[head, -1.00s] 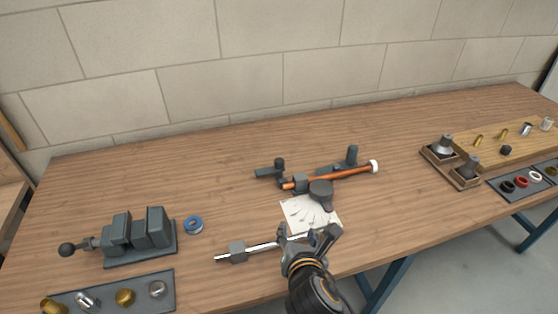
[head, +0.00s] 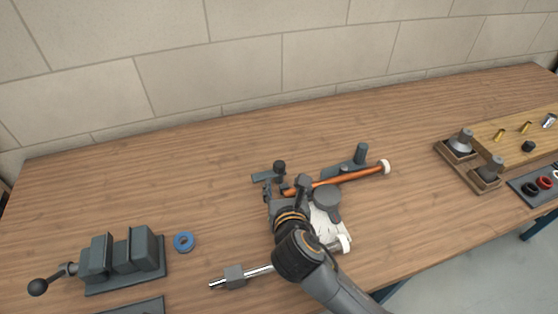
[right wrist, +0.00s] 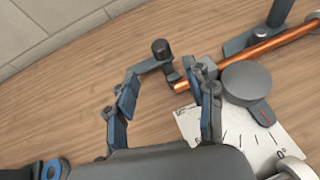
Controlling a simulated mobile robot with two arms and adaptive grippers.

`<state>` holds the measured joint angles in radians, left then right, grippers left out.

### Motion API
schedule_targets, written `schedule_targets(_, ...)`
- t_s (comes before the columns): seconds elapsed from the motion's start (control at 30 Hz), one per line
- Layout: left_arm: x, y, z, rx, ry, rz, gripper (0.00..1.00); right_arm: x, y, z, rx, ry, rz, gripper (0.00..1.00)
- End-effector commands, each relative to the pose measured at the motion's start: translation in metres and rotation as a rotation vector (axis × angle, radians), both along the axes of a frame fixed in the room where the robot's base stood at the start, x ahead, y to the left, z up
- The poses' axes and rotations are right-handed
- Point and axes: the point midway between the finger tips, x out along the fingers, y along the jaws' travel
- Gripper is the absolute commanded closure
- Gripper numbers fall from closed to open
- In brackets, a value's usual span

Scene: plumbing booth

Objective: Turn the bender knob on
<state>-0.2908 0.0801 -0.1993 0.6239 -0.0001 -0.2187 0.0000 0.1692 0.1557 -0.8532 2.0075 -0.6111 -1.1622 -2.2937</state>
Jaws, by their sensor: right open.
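The bender knob is a dark grey round knob (head: 327,197) with a short pointer arm, set over a white dial sheet (head: 325,225). In the right wrist view the knob (right wrist: 246,82) has a red mark on its pointer, which lies toward the lower right over the scale. An orange copper pipe (head: 345,178) runs along the bender behind the knob. My right gripper (head: 285,188) is open and empty, just left of the knob; in the right wrist view its fingers (right wrist: 165,92) stand apart, the right one close beside the knob. My left gripper is not in view.
A metal bar with a grey block (head: 234,273) lies in front, partly behind my right arm. A grey vise (head: 125,255) and blue ring (head: 184,242) are at left. Wooden holders (head: 470,167) stand at right. The table behind the bender is clear up to the wall.

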Motion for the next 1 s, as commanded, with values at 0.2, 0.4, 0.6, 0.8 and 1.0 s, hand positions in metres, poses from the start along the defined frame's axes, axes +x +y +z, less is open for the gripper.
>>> schedule_targets(0.2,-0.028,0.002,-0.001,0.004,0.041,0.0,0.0,0.044,0.004,-0.018,0.0,0.001,-0.002,0.47)
schedule_targets(0.4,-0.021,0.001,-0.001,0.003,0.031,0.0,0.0,0.08,0.007,-0.033,0.0,0.001,-0.002,0.47)
schedule_targets(0.6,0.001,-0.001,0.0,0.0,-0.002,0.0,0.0,0.102,0.009,-0.042,0.001,0.0,-0.001,0.47)
schedule_targets(0.8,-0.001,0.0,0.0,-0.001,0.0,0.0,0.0,0.107,0.01,-0.045,0.001,0.001,0.0,0.47)
schedule_targets(1.0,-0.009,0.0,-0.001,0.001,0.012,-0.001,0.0,0.107,0.01,-0.045,0.001,0.001,0.0,0.49)
